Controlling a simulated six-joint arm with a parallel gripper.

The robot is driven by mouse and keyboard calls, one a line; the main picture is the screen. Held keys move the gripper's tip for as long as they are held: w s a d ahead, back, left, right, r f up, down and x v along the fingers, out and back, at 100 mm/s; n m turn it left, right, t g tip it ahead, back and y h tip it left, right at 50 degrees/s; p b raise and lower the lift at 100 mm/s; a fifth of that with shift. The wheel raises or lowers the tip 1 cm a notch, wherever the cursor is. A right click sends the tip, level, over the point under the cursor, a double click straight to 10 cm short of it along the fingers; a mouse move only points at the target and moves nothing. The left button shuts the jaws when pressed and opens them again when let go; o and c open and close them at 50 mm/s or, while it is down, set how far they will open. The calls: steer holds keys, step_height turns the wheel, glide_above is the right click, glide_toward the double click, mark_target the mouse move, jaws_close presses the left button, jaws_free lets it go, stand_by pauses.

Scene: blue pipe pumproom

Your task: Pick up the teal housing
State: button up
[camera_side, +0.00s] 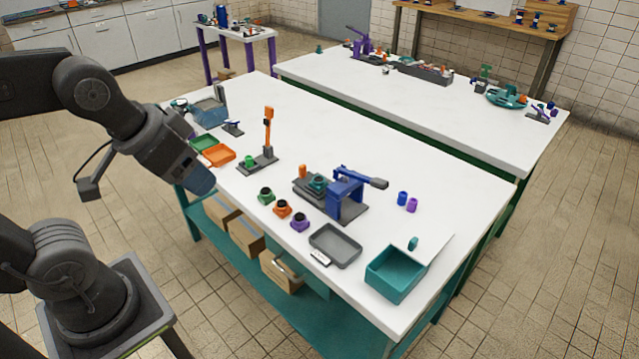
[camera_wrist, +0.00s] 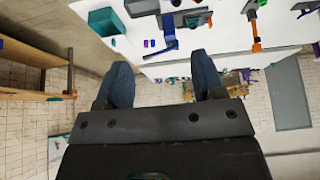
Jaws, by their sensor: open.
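A small teal housing (camera_side: 318,181) appears to sit in the dark base of the blue lever press, near the middle of the near table in the side view. A green-teal part with a dark top (camera_side: 266,195) stands left of the press, in a row with an orange part (camera_side: 283,208) and a purple part (camera_side: 300,222). I cannot tell for certain which is the teal housing. My gripper (camera_side: 201,182) is at the table's left edge, apart from all these parts. In the wrist view my gripper (camera_wrist: 160,59) has its two blue fingers spread, with nothing between them.
The blue press (camera_side: 347,192) has a lever reaching right. A grey tray (camera_side: 335,245) and teal bin (camera_side: 396,273) stand at the near end. An upright orange post (camera_side: 268,128) and an orange tray (camera_side: 219,155) stand nearer my gripper. The table's far right side is mostly clear.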

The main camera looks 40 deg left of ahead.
steer(key=shift+o, duration=0.4)
steer(key=w+a+r+m+g, duration=0.1)
steer(key=w+a+r+m, duration=0.15)
steer(key=w, duration=0.75)
steer(key=m+g, duration=0.5)
steer(key=m, duration=0.2)
glide_above(318, 179)
steer(key=shift+n, duration=0.25)
step_height(318, 179, down, 23)
steer(key=shift+a, duration=0.15)
steer(key=shift+d+f, duration=0.2)
steer(key=shift+f, duration=2.45)
